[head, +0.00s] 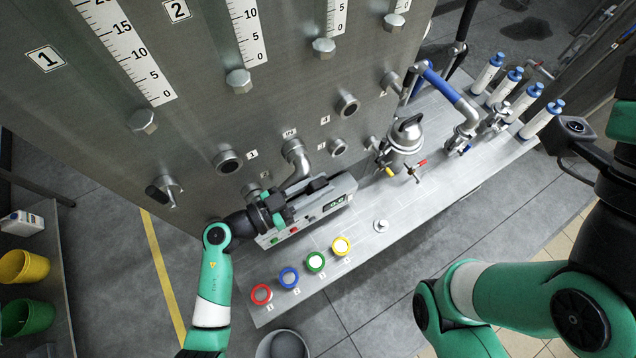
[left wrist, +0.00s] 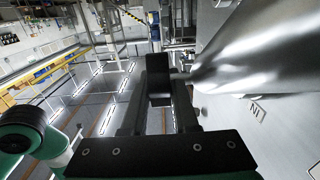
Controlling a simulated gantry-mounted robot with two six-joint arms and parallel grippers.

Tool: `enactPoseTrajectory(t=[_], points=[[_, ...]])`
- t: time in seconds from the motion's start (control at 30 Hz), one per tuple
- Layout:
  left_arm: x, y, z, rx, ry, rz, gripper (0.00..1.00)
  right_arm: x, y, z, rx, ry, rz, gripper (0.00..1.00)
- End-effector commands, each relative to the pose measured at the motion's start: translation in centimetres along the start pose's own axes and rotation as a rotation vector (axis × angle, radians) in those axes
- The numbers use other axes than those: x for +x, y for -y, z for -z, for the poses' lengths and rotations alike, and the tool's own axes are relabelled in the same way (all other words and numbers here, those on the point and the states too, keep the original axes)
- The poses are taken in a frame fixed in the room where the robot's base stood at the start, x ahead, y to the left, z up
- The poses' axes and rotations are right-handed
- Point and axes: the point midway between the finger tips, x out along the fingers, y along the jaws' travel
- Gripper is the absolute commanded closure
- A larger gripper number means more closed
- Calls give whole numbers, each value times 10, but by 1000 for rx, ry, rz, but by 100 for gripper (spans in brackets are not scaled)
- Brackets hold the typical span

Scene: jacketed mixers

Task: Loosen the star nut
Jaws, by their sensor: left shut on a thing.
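My left gripper (head: 276,206) is shut at the bent steel pipe (head: 296,160) that comes out of the tank wall, just left of the grey control box. In the left wrist view its dark fingers (left wrist: 159,88) are close together beside the large shiny pipe (left wrist: 250,50). The star nut itself is not clearly seen; what sits between the fingers is mostly hidden by them. My right arm shows at the right, but its gripper is out of view.
A grey control box (head: 320,205) stands right of the gripper on the bench (head: 400,215). A steel vessel (head: 404,140) and several blue-capped bottles (head: 488,73) stand farther right.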

Motion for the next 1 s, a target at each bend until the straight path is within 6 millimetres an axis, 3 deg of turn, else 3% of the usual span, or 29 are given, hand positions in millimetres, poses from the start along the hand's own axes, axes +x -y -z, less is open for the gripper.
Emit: enactPoseTrajectory(t=[0.23, 0.53, 0.57, 0.7, 1.0], points=[[0, 0, -5, -2, -101, -2, 100, -16, 0, -14, 0, 0, 0, 50], [-1, 0, 0, 0, -125, 0, 100, -15, 0, -14, 0, 0, 0, 50], [-1, 0, 0, 0, -125, 0, 71, -15, 0, -13, 0, 0, 0, 50], [-1, 0, 0, 0, -125, 0, 46, -15, 0, -13, 0, 0, 0, 50], [-2, 0, 0, 0, -124, 1, 43, -14, 0, -13, 0, 0, 0, 50]])
